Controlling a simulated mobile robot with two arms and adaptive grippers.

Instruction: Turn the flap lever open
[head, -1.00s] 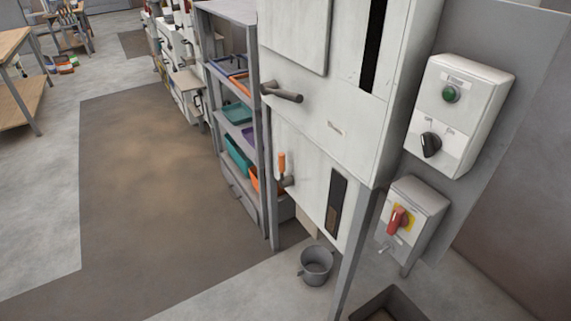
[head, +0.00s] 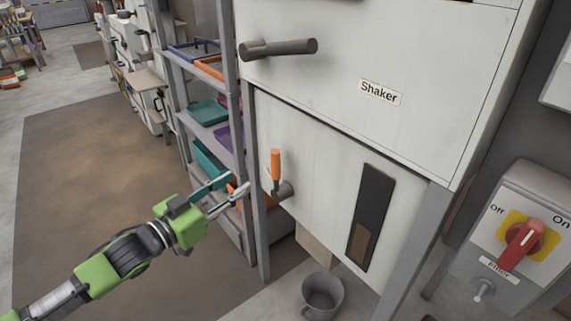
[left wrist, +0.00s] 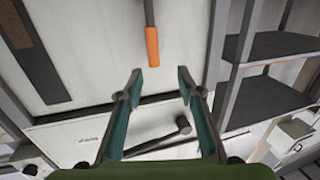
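The flap lever (head: 275,165) has an orange grip that points up from a dark pivot on the lower white panel of the machine. It also shows in the left wrist view (left wrist: 152,45), where the picture is turned over and the grip points down. My left gripper (head: 240,185) is just left of the lever in the head view. In the left wrist view my left gripper (left wrist: 160,72) is open and empty, with the orange grip beyond and between its fingertips, apart from them. My right gripper is not in view.
A dark handle (head: 280,48) juts out above the lever, beside the Shaker label (head: 380,92). A shelf rack (head: 250,130) with coloured trays stands close left. A grey bucket (head: 322,297) is on the floor below. A red switch (head: 521,246) is at right.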

